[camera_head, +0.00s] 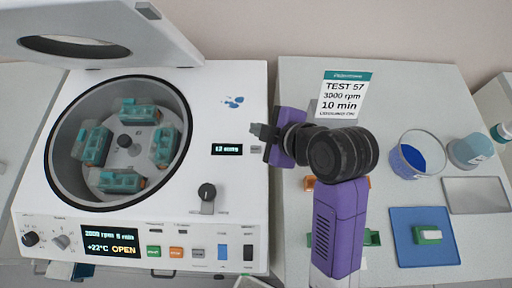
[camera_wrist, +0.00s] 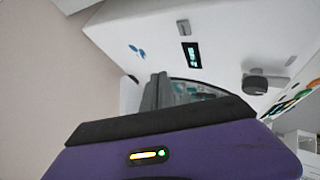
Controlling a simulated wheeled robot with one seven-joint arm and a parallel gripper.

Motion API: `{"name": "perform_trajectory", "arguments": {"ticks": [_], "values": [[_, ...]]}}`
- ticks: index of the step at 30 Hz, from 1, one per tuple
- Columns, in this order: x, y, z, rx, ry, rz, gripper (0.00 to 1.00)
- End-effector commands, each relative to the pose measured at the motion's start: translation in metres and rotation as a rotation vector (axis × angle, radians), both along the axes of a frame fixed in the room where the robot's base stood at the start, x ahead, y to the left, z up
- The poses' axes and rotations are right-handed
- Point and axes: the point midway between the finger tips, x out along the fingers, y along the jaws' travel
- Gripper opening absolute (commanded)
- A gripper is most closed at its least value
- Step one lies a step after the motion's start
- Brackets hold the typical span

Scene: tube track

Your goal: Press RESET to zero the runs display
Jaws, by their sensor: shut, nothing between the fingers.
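The white centrifuge (camera_head: 240,100) stands at the left with its lid open. Its small dark runs display (camera_head: 227,149) reads what looks like "12 runs". The small grey RESET button (camera_head: 256,149) sits just right of the display. In the wrist view the display (camera_wrist: 190,54) and the grey button (camera_wrist: 184,27) show on the white top. My gripper (camera_head: 254,130) is shut and empty, over the right part of the top, with its tips near the button in the picture. In the wrist view its fingers (camera_wrist: 154,92) are together, apart from the button. The height gap is hard to tell.
The raised lid (camera_head: 100,40) stands at the back left. A dark knob (camera_head: 207,191) is on the top, below the display. The front panel screen (camera_head: 110,243) reads OPEN. On the right bench are a test card (camera_head: 342,95), a blue mat (camera_head: 424,250) and a clear beaker (camera_head: 418,153).

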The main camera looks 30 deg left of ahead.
Motion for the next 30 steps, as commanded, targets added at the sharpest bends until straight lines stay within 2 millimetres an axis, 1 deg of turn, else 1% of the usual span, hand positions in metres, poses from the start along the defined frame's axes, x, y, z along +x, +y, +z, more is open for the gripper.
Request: {"name": "perform_trajectory", "arguments": {"ticks": [1,12,15,21,30], "values": [[0.0,0.0,-0.01,0.0,0.001,0.001,0.0],[0.0,0.0,-0.059,0.001,0.0,-0.001,0.0],[0.0,0.0,-0.068,0.0,0.0,-0.002,0.0],[0.0,0.0,-0.077,0.0,-0.001,-0.001,0.0],[0.0,0.0,-0.077,0.0,-0.001,-0.001,0.0]]}}
